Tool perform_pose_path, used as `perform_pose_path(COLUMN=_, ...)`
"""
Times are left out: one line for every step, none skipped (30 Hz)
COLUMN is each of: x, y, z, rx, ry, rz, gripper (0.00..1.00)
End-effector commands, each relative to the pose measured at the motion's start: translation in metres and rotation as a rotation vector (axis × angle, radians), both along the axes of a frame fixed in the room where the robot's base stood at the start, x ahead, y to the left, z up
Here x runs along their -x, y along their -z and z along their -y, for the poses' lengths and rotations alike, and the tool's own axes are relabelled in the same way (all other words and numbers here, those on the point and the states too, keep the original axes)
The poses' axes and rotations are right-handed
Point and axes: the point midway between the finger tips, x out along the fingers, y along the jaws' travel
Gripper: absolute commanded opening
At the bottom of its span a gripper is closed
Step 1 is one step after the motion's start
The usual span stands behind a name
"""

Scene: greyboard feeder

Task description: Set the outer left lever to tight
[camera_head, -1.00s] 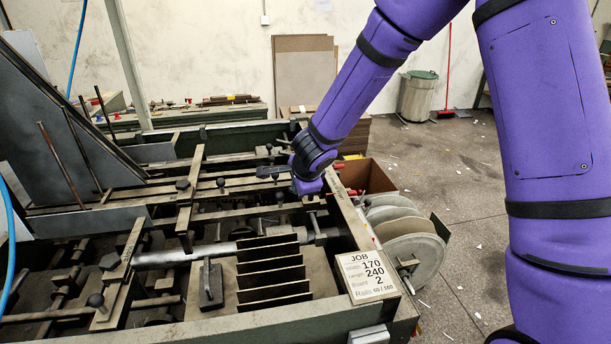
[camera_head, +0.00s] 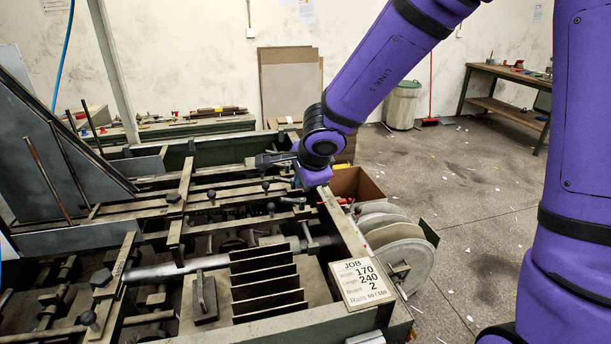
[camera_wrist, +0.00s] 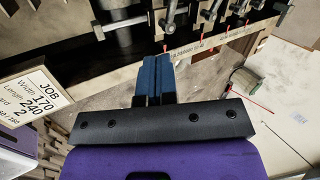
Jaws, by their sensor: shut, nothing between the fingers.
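My gripper (camera_wrist: 154,60) is shut and empty, its two blue fingers side by side. In the wrist view its tips are close to a strip with red marks and small lettering (camera_wrist: 188,48). A row of metal levers lies just beyond: one lever (camera_wrist: 170,14) is nearest the tips, with others (camera_wrist: 208,14) to its right. I cannot tell which is the outer left lever, or whether the tips touch anything. In the head view my gripper (camera_head: 302,186) is over the machine's right rail, its fingers mostly hidden; black-knobbed levers (camera_head: 270,208) stand to its left.
A job card (camera_head: 362,282) sits on the machine's near right corner. Upright dark plates (camera_head: 264,280) and a block with a handle (camera_head: 205,300) lie left of it. Pale discs (camera_head: 400,252) and a brown box (camera_head: 358,185) are beyond the right rail. Open floor lies further right.

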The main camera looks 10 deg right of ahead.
Motion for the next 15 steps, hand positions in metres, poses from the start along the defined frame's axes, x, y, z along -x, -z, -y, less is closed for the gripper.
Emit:
perform_pose_path(x=0.002, y=-0.004, z=0.002, rx=-0.001, ry=0.003, rz=0.001, gripper=0.00)
perform_pose_path(x=0.003, y=-0.006, z=0.002, rx=0.000, ry=0.004, rz=0.001, gripper=0.00)
perform_pose_path(x=0.004, y=-0.008, z=0.002, rx=0.000, ry=0.002, rz=0.001, gripper=0.00)
perform_pose_path(x=0.005, y=-0.009, z=0.002, rx=0.000, ry=0.002, rz=0.001, gripper=0.00)
perform_pose_path(x=0.006, y=-0.010, z=0.003, rx=0.000, ry=0.002, rz=0.001, gripper=0.00)
perform_pose_path(x=0.007, y=-0.012, z=0.003, rx=0.000, ry=0.002, rz=0.000, gripper=0.00)
perform_pose_path(x=0.007, y=-0.013, z=0.002, rx=0.000, ry=0.000, rz=0.000, gripper=0.00)
perform_pose_path(x=0.008, y=-0.013, z=0.002, rx=0.000, ry=0.000, rz=0.000, gripper=0.00)
perform_pose_path(x=0.008, y=-0.014, z=0.003, rx=-0.001, ry=0.001, rz=0.000, gripper=0.00)
perform_pose_path(x=0.009, y=-0.015, z=0.003, rx=-0.001, ry=0.001, rz=0.000, gripper=0.00)
perform_pose_path(x=0.009, y=-0.015, z=0.003, rx=0.000, ry=0.000, rz=0.000, gripper=0.00)
perform_pose_path(x=0.009, y=-0.015, z=0.003, rx=0.001, ry=-0.001, rz=0.000, gripper=0.00)
perform_pose_path(x=0.009, y=-0.016, z=0.002, rx=0.001, ry=-0.001, rz=-0.001, gripper=0.00)
perform_pose_path(x=0.009, y=-0.016, z=0.002, rx=0.001, ry=-0.001, rz=-0.001, gripper=0.00)
perform_pose_path(x=0.009, y=-0.016, z=0.002, rx=0.001, ry=-0.002, rz=-0.001, gripper=0.00)
